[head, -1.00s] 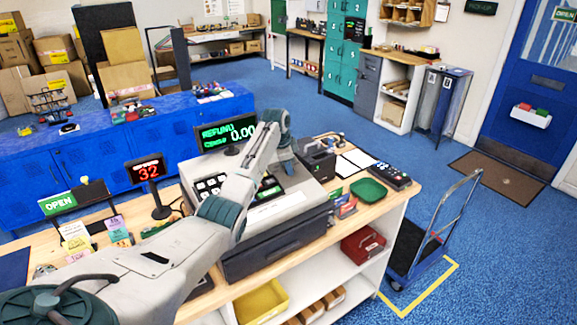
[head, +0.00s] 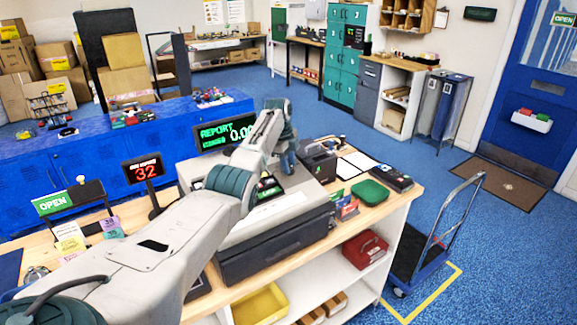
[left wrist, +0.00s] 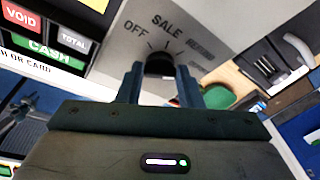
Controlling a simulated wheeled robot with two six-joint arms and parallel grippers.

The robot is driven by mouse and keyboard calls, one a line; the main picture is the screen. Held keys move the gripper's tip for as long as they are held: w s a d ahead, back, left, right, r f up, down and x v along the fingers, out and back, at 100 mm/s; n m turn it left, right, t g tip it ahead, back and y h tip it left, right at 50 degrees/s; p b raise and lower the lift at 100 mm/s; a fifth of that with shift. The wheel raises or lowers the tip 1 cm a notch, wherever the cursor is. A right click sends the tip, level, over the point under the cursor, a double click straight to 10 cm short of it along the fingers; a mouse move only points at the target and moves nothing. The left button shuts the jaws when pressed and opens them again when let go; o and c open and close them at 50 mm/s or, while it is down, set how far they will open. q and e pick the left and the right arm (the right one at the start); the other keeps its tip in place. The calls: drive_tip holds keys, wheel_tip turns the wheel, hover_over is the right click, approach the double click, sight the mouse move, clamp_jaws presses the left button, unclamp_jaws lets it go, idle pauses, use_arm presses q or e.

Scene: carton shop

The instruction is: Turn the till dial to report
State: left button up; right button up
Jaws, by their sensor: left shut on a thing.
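The till (head: 280,240) stands on the wooden counter, with its display (head: 225,132) reading REPORT and 0.00. In the left wrist view the dial (left wrist: 159,63) is a dark knob on the till's grey panel, with OFF and SALE printed around it; the other labels at its right are tilted and hard to read. My left gripper (left wrist: 158,76) is shut on the dial, one finger on each side. In the head view my left arm hides the dial and much of the till's key area. My right gripper is not in view.
A red number display (head: 146,170) and an OPEN sign (head: 54,203) stand left of the till. A green tray (head: 370,192) and a card terminal (head: 390,178) lie to its right. A hand trolley (head: 430,240) stands on the floor beyond the counter's right end.

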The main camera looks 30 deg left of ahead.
use_arm(q)
drive_tip(key=shift+r, duration=0.15)
drive_tip(key=o, duration=1)
drive_tip(key=shift+a+r+b, duration=0.1)
drive_tip(key=shift+r+b, duration=0.25)
drive_tip(key=shift+r, duration=0.05)
drive_tip(key=r+b, duration=0.1)
drive_tip(key=r, duration=0.2)
drive_tip(key=s+r+b, duration=0.1)
drive_tip(key=r, duration=0.2)
drive_tip(key=a+r+b, duration=0.1)
drive_tip(key=r, duration=0.2)
drive_tip(key=shift+s+r+b, duration=0.15)
drive_tip(key=shift+r+b, duration=0.2)
drive_tip(key=shift+r, duration=0.05)
